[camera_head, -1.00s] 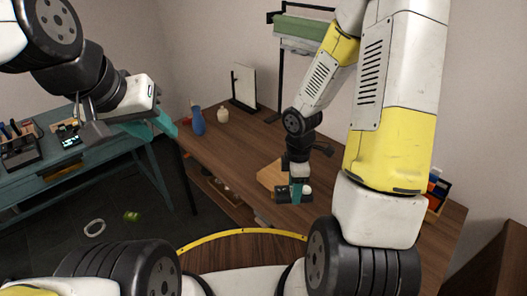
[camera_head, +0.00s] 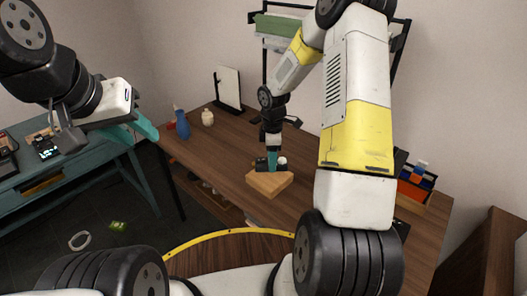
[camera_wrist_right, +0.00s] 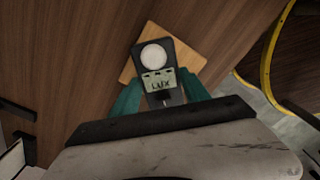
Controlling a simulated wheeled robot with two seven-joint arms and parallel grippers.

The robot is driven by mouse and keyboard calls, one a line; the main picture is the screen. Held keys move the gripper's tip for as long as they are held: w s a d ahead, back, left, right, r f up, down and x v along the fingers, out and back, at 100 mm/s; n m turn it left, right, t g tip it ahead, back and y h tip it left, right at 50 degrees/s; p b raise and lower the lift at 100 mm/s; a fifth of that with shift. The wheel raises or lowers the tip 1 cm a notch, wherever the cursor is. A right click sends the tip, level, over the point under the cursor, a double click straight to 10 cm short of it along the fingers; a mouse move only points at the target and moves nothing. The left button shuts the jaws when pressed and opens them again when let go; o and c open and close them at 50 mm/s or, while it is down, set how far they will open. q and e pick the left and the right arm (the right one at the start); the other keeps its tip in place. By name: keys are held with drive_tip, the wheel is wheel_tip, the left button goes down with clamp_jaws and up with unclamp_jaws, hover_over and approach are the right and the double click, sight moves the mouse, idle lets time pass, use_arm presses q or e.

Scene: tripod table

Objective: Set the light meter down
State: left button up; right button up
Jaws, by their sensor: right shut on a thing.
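The light meter is dark, with a white round dome (camera_head: 282,160) and a face marked LUX. My right gripper (camera_head: 272,167) is shut on it, and its teal fingers hold the meter from both sides in the right wrist view (camera_wrist_right: 160,92). The meter's dome (camera_wrist_right: 154,55) is in front of a pale wooden block (camera_head: 268,184) on the brown table. The meter is over or at the block's far part; I cannot tell whether it touches. My left gripper (camera_head: 143,128) hangs at the left, away from the meter; its finger gap is unclear.
On the brown table (camera_head: 220,150) stand a blue bottle (camera_head: 182,125), a small white vase (camera_head: 207,117) and a framed panel (camera_head: 229,88). A colourful organiser (camera_head: 415,184) is at right. A teal bench (camera_head: 85,178) is at left. Bare tabletop surrounds the block.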

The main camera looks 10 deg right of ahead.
drive_tip(key=shift+f, duration=1.75)
drive_tip(key=o, duration=1.5)
drive_tip(key=shift+f, duration=0.1)
